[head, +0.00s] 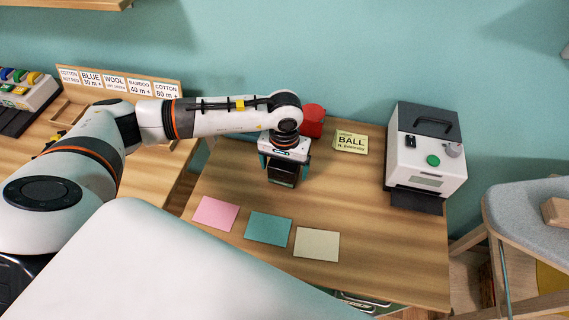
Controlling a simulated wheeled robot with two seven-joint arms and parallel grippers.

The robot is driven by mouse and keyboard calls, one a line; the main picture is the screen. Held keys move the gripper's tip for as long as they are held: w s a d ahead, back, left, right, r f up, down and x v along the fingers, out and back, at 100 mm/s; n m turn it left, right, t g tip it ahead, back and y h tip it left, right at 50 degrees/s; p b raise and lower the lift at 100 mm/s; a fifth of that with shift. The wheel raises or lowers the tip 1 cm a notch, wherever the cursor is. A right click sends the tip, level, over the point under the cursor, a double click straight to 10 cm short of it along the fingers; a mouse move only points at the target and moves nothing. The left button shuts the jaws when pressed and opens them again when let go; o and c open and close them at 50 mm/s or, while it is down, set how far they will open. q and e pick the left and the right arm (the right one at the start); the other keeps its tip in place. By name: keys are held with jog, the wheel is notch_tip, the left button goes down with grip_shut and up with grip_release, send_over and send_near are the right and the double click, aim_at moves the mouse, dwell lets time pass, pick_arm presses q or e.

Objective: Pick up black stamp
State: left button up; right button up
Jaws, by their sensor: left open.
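My left gripper (283,175) is over the back left part of the wooden table, pointing down, with its jaws open. Dark shapes show between and below its fingers, but I cannot tell whether they are the black stamp or parts of the gripper. The black stamp is not clearly visible elsewhere on the table. My right gripper is not in view.
Pink (215,213), teal (268,228) and cream (317,245) cards lie along the table's (380,245) front. A red object (312,120) and a yellow "BALL" sign (351,142) are at the back. A white-and-dark machine (426,155) stands at right; a grey-topped stool (530,220) is beyond.

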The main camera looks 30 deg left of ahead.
pick_arm(q)
jog(key=shift+f, duration=0.95)
jog(key=shift+c, duration=0.3)
jog(key=c, duration=1)
